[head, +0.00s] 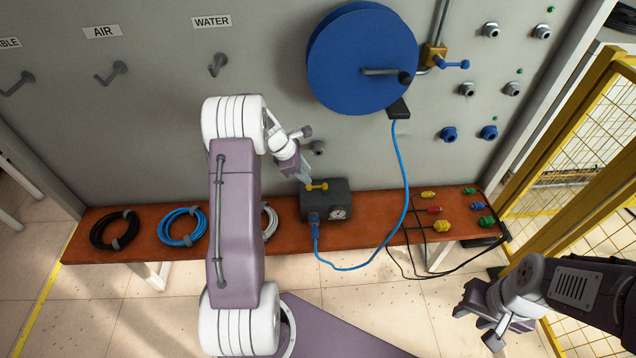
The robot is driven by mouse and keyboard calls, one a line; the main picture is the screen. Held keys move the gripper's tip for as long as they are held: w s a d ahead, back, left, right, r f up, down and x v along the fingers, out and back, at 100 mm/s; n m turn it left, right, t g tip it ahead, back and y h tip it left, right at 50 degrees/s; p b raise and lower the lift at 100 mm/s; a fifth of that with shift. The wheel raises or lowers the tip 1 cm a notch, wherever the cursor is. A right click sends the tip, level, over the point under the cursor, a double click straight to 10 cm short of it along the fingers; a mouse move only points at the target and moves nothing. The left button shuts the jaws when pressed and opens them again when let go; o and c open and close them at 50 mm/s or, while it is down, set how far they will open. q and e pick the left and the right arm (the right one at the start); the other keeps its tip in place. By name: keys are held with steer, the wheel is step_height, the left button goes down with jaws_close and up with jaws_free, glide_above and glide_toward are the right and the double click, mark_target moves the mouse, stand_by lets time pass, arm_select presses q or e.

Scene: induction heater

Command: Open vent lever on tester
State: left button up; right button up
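The tester (349,203) is a dark grey box with a round gauge on its front, on the brown bench. A small yellow lever (317,186) sits on its top. A blue hose with a blue connector (314,218) joins its front left. My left gripper (304,179) points down at the top of the tester, right beside the yellow lever. Whether it touches the lever or how its fingers stand is too small to tell. My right gripper (479,328) is at lower right, away from the bench, its fingers apart and empty.
The bench (268,250) carries black (114,230), blue (181,227) and white (269,222) coiled hoses on the left and several coloured connectors (441,226) on the right. A blue reel (361,55) hangs on the wall above. A yellow mesh fence (575,165) stands at right.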

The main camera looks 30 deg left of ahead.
mark_target(314, 187)
arm_select(q)
steer(key=x, duration=0.2)
steer(key=p+x, duration=0.1)
steer(key=x, duration=0.5)
steer(key=shift+a+f, duration=0.1)
steer(key=shift+a, duration=0.2)
steer(key=shift+w+d+f, duration=0.2)
steer(key=shift+f, duration=0.2)
jaws_close()
